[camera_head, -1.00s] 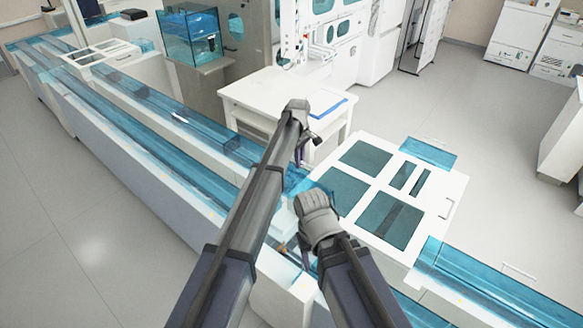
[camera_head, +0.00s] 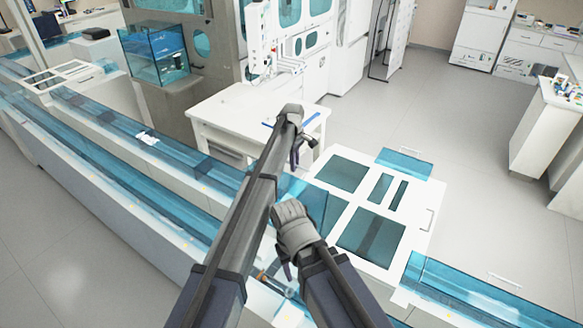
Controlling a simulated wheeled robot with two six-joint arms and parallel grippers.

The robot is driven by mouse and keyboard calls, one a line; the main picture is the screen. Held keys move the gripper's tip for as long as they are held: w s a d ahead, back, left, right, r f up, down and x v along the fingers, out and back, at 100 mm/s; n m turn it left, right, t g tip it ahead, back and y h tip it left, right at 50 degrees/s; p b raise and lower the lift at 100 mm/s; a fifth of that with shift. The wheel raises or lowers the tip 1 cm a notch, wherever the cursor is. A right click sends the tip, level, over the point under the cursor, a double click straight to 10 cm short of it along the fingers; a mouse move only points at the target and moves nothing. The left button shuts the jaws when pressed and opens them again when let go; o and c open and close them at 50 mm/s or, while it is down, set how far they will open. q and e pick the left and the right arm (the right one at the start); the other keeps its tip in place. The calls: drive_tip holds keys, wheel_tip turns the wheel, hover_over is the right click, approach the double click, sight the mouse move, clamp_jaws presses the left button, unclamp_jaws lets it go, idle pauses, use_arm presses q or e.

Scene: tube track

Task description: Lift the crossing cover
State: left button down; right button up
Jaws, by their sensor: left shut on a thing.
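The crossing cover (camera_head: 408,248) is a white panel with blue-tinted windows and a handle on its right edge. It lies right of centre in the head view, and its left side is partly hidden behind my arms. My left gripper (camera_head: 296,158) is shut on the cover at its far left side. The contact itself is hard to make out. My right gripper (camera_head: 287,268) is lower in the picture, near the cover's left side and above the track. Its fingers are mostly hidden by the hand, so its opening does not show.
A blue-topped tube track (camera_head: 110,160) runs from the far left to my arms, and another stretch (camera_head: 480,300) continues at lower right. A white table (camera_head: 225,112) stands behind the cover. A glass tank (camera_head: 155,55) stands at back left. Grey floor is clear at right.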

use_arm(q)
drive_tip(key=shift+w+d+f, duration=0.15)
drive_tip(key=shift+w+d, duration=0.3)
drive_tip(key=shift+w, duration=0.35)
drive_tip(key=c, duration=1)
unclamp_jaws()
drive_tip(key=shift+s, duration=0.1)
drive_tip(key=shift+o, duration=0.6)
